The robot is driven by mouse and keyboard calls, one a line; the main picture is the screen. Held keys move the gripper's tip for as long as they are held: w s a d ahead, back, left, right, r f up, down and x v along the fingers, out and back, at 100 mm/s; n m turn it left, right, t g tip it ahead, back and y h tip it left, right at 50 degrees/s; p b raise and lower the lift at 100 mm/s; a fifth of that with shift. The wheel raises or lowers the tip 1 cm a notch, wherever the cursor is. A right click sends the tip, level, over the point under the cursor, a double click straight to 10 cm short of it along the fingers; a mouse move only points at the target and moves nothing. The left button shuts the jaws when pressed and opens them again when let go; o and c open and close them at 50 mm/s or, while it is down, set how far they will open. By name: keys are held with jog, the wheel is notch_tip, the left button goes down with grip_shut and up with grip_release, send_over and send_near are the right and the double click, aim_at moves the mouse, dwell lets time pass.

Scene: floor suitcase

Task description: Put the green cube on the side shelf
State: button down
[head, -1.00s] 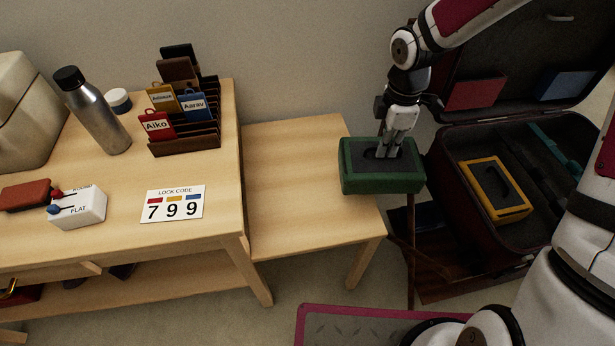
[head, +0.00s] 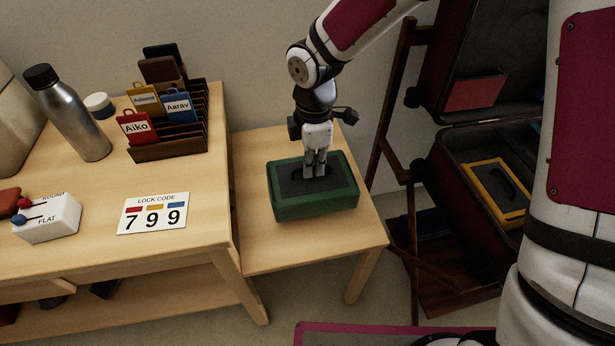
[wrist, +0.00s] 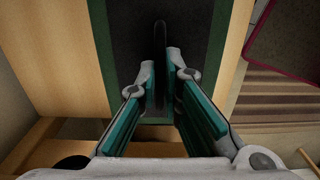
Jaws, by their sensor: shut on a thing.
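The green cube (head: 315,206) is a green block with a dark recessed top, and it is over the side shelf (head: 262,247), the low pale wooden table beside the desk. My gripper (head: 316,172) points down into the recess and is shut on the cube's dark handle. In the wrist view, the fingers (wrist: 160,62) sit either side of the handle, with the cube's green rim (wrist: 104,50) around them. Wood shows on both sides of the cube. I cannot tell whether its underside touches the shelf.
The desk (head: 90,205) stands left, with a bottle (head: 72,115), a tag rack (head: 175,150), a lock code card (head: 153,212) and a white switch box (head: 48,222). An open suitcase (head: 450,190) with a yellow block (head: 497,190) sits on a dark stand at right.

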jog(key=shift+s+a+f, duration=0.1)
jog(key=shift+a, duration=0.5)
jog(key=shift+f+b, duration=0.9)
jog(key=shift+f, duration=0.8)
jog(key=shift+f, duration=0.1)
jog(key=c, duration=1.8)
grip_release()
jog(key=shift+o, duration=0.2)
notch_tip(320, 180, up, 12)
jog(key=p, duration=0.4)
